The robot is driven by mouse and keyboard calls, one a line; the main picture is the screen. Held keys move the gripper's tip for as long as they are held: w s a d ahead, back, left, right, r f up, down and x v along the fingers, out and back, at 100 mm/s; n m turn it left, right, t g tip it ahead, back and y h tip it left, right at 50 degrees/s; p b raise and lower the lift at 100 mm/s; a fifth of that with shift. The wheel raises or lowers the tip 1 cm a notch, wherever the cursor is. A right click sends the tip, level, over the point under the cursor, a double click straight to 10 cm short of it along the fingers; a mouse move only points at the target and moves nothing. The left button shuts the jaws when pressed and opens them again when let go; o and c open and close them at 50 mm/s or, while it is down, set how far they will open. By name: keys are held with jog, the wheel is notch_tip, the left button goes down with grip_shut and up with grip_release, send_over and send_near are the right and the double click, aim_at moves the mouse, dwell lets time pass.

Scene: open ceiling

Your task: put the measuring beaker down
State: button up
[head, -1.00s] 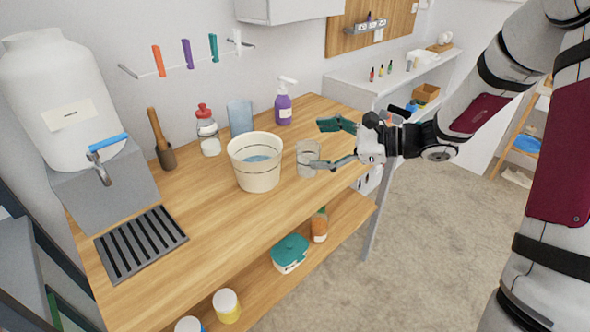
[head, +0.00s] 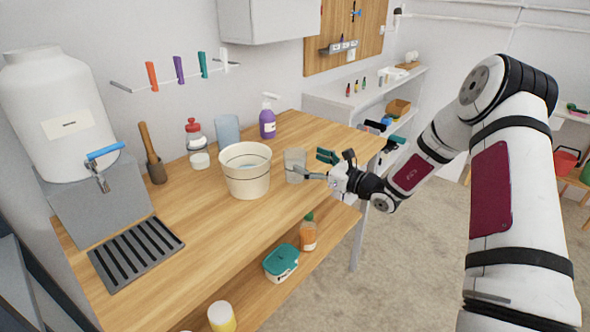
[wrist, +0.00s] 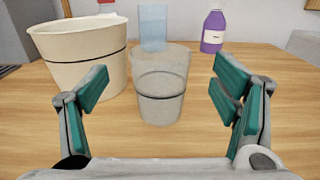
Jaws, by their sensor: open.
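The measuring beaker (head: 294,166) is a clear, greyish cup with a dark line around it. It stands upright on the wooden table (head: 200,222), just right of the cream bucket (head: 246,178). In the wrist view the beaker (wrist: 160,88) is in the middle, beyond and between my fingers, with a gap on either side. My gripper (head: 318,165) is open and empty at the table's right side, pointing at the beaker. Its green finger pads show at left and right in the wrist view (wrist: 162,105).
A purple spray bottle (head: 268,122), a bluish translucent container (head: 227,130) and a red-lidded jar (head: 198,150) stand at the back. A white water tank (head: 62,110) and black drain grate (head: 137,252) are at left. The table front is clear.

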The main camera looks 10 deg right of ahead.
aim_at(287, 152)
jog(key=shift+f+x, duration=0.15)
jog(key=shift+x, duration=1.4)
jog(key=shift+f+x, duration=0.15)
jog(key=shift+x, duration=1.4)
jog(key=c, duration=1.1)
jog(key=shift+r, duration=0.1)
